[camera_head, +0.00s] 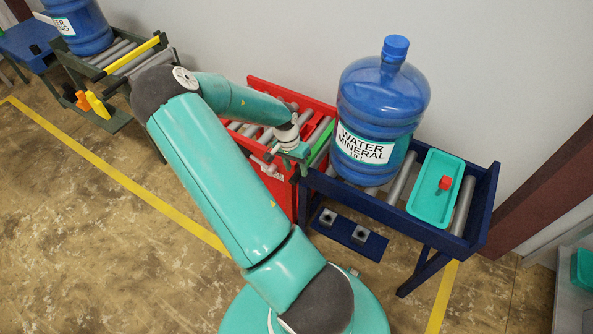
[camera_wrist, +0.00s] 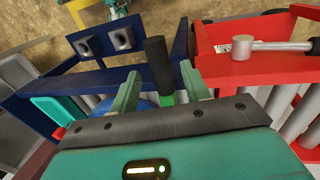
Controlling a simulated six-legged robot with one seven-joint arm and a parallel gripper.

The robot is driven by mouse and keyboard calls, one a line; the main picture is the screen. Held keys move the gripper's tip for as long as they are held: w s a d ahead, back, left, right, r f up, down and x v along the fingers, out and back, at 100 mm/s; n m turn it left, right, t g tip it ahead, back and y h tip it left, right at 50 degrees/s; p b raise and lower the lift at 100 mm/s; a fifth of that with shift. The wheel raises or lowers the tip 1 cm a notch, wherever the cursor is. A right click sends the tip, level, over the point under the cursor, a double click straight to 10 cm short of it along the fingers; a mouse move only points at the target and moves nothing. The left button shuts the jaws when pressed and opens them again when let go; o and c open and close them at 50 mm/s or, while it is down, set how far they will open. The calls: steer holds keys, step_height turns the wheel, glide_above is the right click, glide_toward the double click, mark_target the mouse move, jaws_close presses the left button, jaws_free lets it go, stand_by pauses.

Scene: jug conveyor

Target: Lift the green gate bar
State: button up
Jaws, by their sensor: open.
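The green gate bar (camera_head: 321,146) lies between the red conveyor and the blue conveyor, left of the blue water jug (camera_head: 381,108). In the wrist view, a black handle (camera_wrist: 157,62) stands in line with a small green part of the bar (camera_wrist: 167,98). My gripper (camera_head: 297,154) is at the near end of the bar. In the wrist view, my gripper (camera_wrist: 162,84) is open, with one finger on each side of the handle and green part. Both fingers look apart from them. Most of the bar is hidden in the wrist view.
The red conveyor (camera_head: 262,84) carries a grey metal lever (camera_wrist: 242,47). The blue conveyor (camera_head: 483,195) holds the jug and a teal tray (camera_head: 420,205) with a red piece. A dark blue plate with two square sockets (camera_head: 350,234) sits below. Another conveyor with a yellow bar (camera_head: 130,58) stands left.

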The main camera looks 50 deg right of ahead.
steer(key=shift+s+f, duration=0.2)
steer(key=shift+f, duration=0.9)
steer(key=shift+c, duration=0.5)
jaws_close()
steer(key=shift+r, duration=0.1)
